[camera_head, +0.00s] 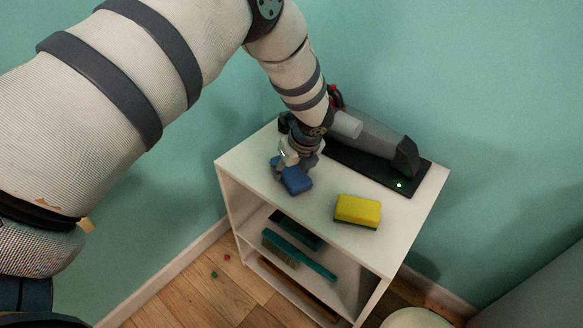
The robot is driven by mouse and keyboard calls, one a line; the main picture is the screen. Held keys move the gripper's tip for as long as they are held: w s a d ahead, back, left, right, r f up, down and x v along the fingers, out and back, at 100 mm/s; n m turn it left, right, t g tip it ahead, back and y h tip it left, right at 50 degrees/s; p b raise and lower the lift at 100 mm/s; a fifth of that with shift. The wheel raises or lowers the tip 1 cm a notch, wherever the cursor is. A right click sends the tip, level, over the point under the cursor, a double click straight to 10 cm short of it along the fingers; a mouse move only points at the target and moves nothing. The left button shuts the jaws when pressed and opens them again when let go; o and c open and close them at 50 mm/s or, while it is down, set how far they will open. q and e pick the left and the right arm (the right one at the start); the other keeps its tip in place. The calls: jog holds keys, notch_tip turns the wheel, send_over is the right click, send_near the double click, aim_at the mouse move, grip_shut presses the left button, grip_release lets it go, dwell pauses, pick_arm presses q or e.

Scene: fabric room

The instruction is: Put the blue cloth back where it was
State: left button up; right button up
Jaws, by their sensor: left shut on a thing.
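The blue cloth (296,180) is a small, folded-looking blue piece at the left part of the white shelf unit's top (245,158). My left gripper (285,163) comes down over it from above and is shut on it. The fingers hide part of the cloth. The cloth is at or just above the shelf top; I cannot tell whether it touches the surface. My right gripper is not in view.
A yellow sponge (358,210) lies right of the cloth. A grey handheld device (375,139) rests on a black base (415,183) along the back. A teal brush (300,255) lies on the shelf below. Small bits (214,274) lie on the wooden floor.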

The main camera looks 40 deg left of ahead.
pick_arm(q)
jog(key=shift+f, duration=0.2)
jog(key=o, duration=1.2)
jog(key=shift+c, duration=0.2)
jog(key=p+v, duration=0.2)
jog(key=v, duration=1)
jog(key=shift+r, duration=0.15)
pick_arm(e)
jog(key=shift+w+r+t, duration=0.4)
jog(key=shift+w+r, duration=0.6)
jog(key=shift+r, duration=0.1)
